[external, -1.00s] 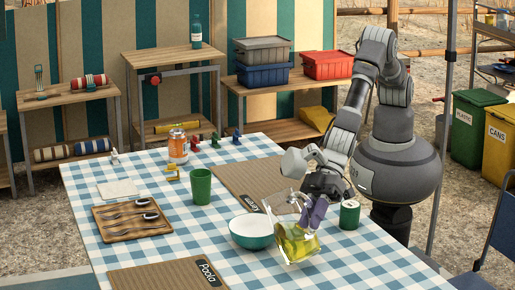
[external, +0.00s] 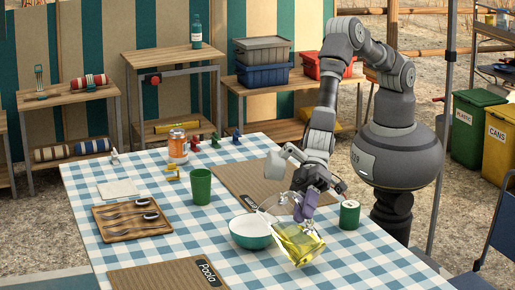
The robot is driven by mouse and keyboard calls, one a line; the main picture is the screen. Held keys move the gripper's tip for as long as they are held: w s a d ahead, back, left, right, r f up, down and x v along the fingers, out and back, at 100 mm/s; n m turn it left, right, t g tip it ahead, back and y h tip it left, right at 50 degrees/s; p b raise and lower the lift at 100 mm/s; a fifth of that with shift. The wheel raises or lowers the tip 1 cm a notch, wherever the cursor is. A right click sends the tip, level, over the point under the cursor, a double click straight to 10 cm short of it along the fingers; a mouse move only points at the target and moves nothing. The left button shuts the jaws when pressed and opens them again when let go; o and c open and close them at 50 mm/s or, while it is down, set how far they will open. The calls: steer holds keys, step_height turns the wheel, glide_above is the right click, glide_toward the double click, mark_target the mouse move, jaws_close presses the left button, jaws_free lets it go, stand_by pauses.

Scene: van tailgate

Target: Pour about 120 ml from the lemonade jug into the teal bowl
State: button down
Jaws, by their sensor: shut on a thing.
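The lemonade jug (external: 298,244) is a clear vessel with yellow liquid. It is tilted, with its upper end toward the left, over the right side of the bowl. My gripper (external: 304,208) is shut on the jug from above. The teal bowl (external: 250,238), white inside, stands on the checked tablecloth just left of the jug. The jug's lip overlaps the bowl's right rim in the picture. I cannot make out a stream or the level in the bowl.
A green cup (external: 201,187) stands behind the bowl to the left, and a green can (external: 349,214) to the right. A wooden tray (external: 130,228) with cutlery lies at the left. Brown placemats (external: 158,276) lie in front and behind. An orange-lidded jar (external: 178,147) stands farther back.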

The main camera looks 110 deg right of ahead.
mark_target(296, 193)
steer(key=shift+w+d+m+y, duration=0.1)
steer(key=shift+d+m+y, duration=0.15)
steer(key=shift+y, duration=0.25)
steer(key=shift+r+p, duration=0.15)
steer(key=shift+p, duration=0.15)
steer(key=shift+w+d+r+m+y+p, duration=0.3)
steer(key=shift+d+r+m+y+p, duration=0.35)
steer(key=shift+d+r+y+p, duration=0.1)
steer(key=shift+w+d+r+y, duration=0.15)
steer(key=shift+d+r+y, duration=0.1)
steer(key=shift+d, duration=0.15)
steer(key=shift+w+d+r+m+t+y+p, duration=0.2)
steer(key=shift+d+r+m+p, duration=0.15)
steer(key=shift+d, duration=0.15)
steer(key=shift+w+d+r+m+t+y+p, duration=0.15)
steer(key=shift+d+r+m+y+p, duration=0.1)
steer(key=shift+d+p, duration=0.15)
stand_by(1.6)
